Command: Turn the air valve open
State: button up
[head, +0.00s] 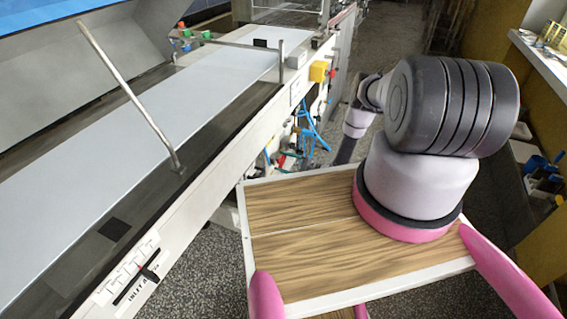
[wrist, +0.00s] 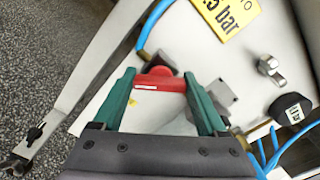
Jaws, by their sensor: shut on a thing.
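The air valve's red handle (wrist: 158,84) shows in the wrist view, lying crosswise between the green fingers of my gripper (wrist: 160,78). My gripper is shut on this handle, one finger at each end of it. A rounded red part sits just behind the handle, and a grey fitting (wrist: 218,93) lies to its right. The valve body is mostly hidden. In the head view, small red parts (head: 283,160) show low beside the machine among blue hoses, too small to tell apart clearly.
A yellow bar label (wrist: 226,14), a metal fitting (wrist: 271,69) and a black round part (wrist: 290,108) are near the valve. Blue hoses (wrist: 268,153) run close on the right. The long conveyor (head: 150,130) fills the head view's left; speckled floor lies beside it.

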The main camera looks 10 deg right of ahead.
jog(key=m, duration=0.4)
jog(key=shift+d, duration=0.1)
jog(key=shift+m, duration=1.9)
jog(key=o, duration=1.3)
jog(key=v, duration=1)
jog(key=shift+s+d, duration=0.2)
jog(key=shift+d, duration=0.1)
